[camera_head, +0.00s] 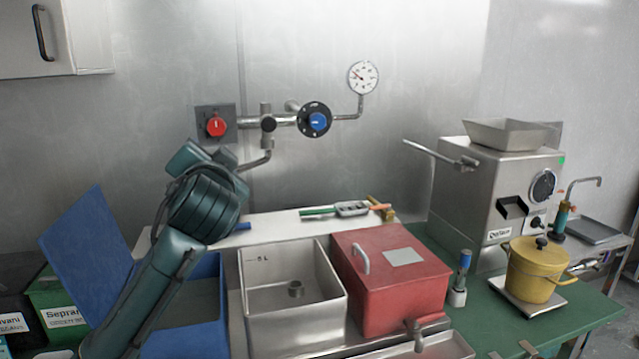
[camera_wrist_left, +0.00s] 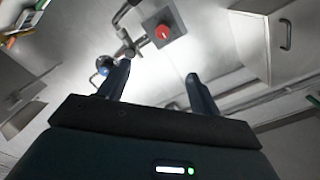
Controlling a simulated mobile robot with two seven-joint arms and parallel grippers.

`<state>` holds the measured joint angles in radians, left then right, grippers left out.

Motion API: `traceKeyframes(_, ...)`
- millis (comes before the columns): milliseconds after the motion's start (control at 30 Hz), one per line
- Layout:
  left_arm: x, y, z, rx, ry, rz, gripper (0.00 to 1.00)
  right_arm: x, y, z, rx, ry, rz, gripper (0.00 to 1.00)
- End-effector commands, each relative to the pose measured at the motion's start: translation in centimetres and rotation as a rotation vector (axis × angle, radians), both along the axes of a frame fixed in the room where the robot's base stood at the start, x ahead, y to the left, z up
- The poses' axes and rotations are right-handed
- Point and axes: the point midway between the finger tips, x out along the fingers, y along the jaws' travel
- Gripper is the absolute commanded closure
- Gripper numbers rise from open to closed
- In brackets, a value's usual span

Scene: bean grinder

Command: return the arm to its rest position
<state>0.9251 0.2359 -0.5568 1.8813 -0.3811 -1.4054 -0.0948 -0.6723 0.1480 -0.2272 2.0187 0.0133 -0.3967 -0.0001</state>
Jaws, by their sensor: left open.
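My left arm (camera_head: 190,215) rises from the lower left in the head view, above the open blue box, and its upper part is bent near the wall pipes. My left gripper (camera_wrist_left: 158,88) shows in the left wrist view with its two dark fingers apart and nothing between them. Beyond the fingers are the steel wall and the red knob (camera_wrist_left: 163,33). In the head view the fingertips are hidden behind the arm. My right gripper is in neither view.
The blue box (camera_head: 88,240) has its lid up. A steel basin (camera_head: 292,320), red box (camera_head: 390,270), grinder (camera_head: 480,210) and yellow pot (camera_head: 537,270) stand to the right. Wall pipes with a red knob (camera_head: 216,126) and blue knob (camera_head: 319,121) are close to my arm. A cabinet (camera_head: 85,40) hangs upper left.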

Motion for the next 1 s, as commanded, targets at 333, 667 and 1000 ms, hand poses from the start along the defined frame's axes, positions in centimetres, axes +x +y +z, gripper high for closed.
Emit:
traceKeyframes(333, -4.0, 0.2, -16.0, -0.188, 0.307, -0.052, 0.36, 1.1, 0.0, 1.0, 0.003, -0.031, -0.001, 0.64)
traceKeyframes(667, -16.9, 1.4, -33.0, -0.457, 0.708, -0.018, 0.36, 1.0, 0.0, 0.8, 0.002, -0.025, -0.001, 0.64)
traceKeyframes(1000, -31.1, 2.9, -40.8, -0.646, 1.012, 0.093, 0.36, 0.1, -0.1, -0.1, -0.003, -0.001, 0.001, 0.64)
